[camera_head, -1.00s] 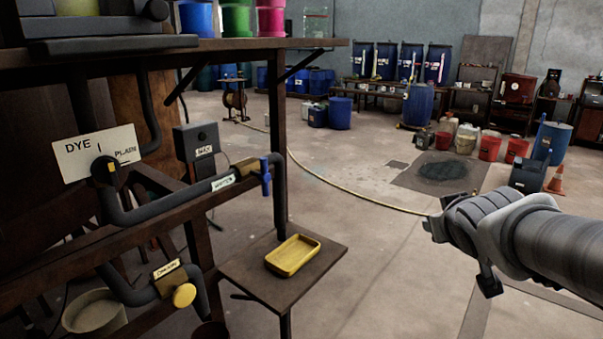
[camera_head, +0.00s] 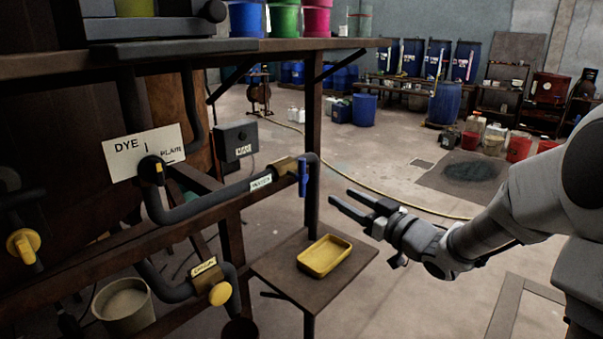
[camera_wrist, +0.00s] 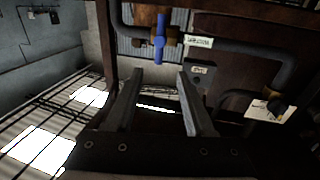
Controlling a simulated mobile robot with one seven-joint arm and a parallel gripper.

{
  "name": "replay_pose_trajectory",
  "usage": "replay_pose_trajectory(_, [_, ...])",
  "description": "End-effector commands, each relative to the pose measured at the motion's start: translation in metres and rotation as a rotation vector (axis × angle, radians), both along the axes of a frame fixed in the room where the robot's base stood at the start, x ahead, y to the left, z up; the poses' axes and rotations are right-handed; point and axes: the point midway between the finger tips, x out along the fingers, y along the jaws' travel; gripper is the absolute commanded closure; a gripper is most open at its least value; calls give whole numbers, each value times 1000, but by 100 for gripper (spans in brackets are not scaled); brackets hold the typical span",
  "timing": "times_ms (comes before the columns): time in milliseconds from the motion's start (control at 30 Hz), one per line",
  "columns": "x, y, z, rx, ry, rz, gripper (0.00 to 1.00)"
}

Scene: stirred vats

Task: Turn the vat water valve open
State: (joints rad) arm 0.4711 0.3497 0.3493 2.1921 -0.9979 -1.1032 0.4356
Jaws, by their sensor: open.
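The water valve has a blue lever handle (camera_head: 303,178) that hangs downward on a brass body (camera_head: 285,167), on a dark pipe with a "WATER" label (camera_head: 261,182). In the wrist view the blue handle (camera_wrist: 159,38) is ahead of the jaws, near the top of the picture, with its brass body beside it. My gripper (camera_head: 347,204) is open and empty, to the right of the handle and a little lower in the head view, pointing left. The jaws (camera_wrist: 160,82) do not touch the handle.
A yellow tray (camera_head: 325,256) sits on a small brown shelf (camera_head: 283,268) below the valve. A drain valve with a yellow knob (camera_head: 220,293) is at lower left. A wooden post (camera_head: 312,135) stands close behind the blue handle.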

Motion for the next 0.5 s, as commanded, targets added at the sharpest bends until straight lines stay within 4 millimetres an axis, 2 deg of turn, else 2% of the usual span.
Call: replay_pose_trajectory(500, [82,73,0,1,1,2,47])
